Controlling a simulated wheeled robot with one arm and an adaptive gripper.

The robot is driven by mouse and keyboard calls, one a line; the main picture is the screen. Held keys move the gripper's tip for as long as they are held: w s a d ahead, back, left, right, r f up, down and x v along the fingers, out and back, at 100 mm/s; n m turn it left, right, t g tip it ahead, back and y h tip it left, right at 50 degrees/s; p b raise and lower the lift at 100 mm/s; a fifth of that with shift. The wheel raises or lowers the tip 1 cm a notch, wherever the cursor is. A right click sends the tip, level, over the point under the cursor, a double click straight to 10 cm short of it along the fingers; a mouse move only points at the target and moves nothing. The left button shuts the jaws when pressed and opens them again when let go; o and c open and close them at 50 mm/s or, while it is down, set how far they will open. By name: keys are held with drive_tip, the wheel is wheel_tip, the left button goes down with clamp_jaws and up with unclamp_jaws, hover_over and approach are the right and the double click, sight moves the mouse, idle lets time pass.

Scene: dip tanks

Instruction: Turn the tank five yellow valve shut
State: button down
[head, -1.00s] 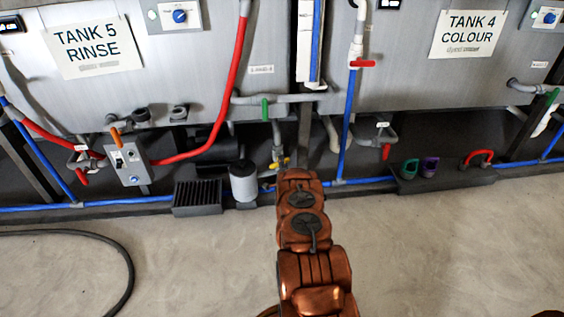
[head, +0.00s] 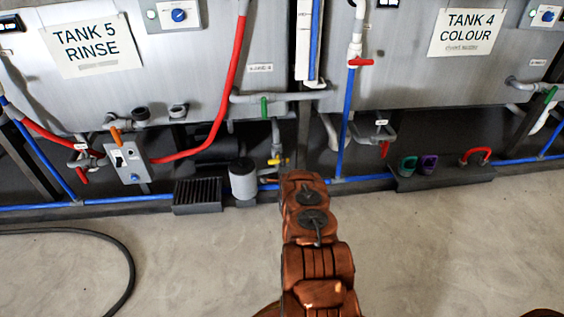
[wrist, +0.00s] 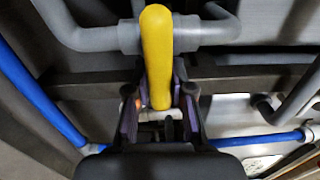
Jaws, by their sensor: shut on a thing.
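The yellow valve handle (head: 278,161) is on a grey upright pipe below tank five, at the tank's right end. In the wrist view the yellow handle (wrist: 157,50) is large and central and lies across the grey pipe (wrist: 100,38) in the picture. My gripper (wrist: 159,103) is shut on the lower part of this handle, with one dark finger on each side. In the head view my copper arm reaches up to the valve and hides the gripper. The tank five sign (head: 91,45) hangs on the tank's front.
A green valve handle (head: 264,107) is on the pipe above. A white canister (head: 243,180) and a black ribbed box (head: 198,195) stand left of my arm. A blue pipe (head: 348,120) rises on the right. The floor in front is mostly clear.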

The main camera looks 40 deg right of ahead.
drive_tip(key=c, duration=1)
unclamp_jaws()
drive_tip(key=shift+s, duration=0.1)
drive_tip(key=v, duration=1.2)
drive_tip(key=shift+w+r, duration=0.1)
drive_tip(key=shift+w, duration=0.1)
